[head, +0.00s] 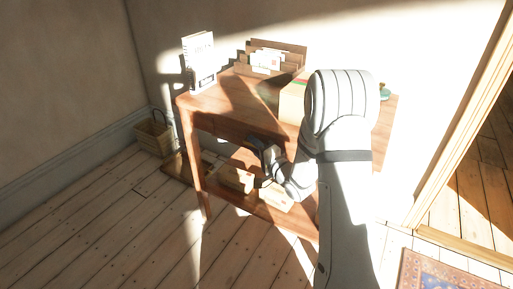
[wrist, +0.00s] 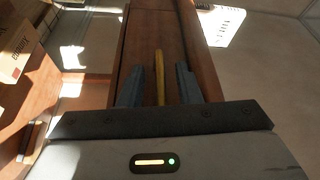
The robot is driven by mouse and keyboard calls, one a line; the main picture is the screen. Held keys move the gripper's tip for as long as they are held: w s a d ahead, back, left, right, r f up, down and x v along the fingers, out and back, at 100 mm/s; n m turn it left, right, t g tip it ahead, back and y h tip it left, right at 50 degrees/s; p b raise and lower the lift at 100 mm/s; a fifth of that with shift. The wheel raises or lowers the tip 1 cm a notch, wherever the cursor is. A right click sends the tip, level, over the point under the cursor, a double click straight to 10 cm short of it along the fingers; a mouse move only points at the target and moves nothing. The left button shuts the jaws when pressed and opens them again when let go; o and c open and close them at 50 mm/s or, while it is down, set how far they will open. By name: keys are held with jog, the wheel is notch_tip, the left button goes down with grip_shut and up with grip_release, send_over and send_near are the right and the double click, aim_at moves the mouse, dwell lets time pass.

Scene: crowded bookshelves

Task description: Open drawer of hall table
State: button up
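The hall table (head: 222,101) is wooden and stands against the wall. Its drawer front (wrist: 143,42) fills the upper middle of the wrist view, with no clear gap around it, so the drawer looks closed. A yellow, brass-like handle (wrist: 160,62) stands out from it. My gripper (wrist: 158,80) has its two blue-grey fingers apart, one on each side of the handle, with space showing on both sides. In the head view my gripper (head: 264,150) is dark and sits at the table's front, below the top; my arm hides the table's right part and the handle.
Boxes (head: 237,178) lie on the table's lower shelf, also seen in the wrist view (wrist: 14,48). A white stand-up calendar (head: 199,57) and a letter holder (head: 272,58) are on top. A basket (head: 153,137) stands left. The floor in front is clear; a rug (head: 440,273) lies right.

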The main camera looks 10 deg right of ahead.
jog(key=shift+c, duration=0.5)
grip_shut()
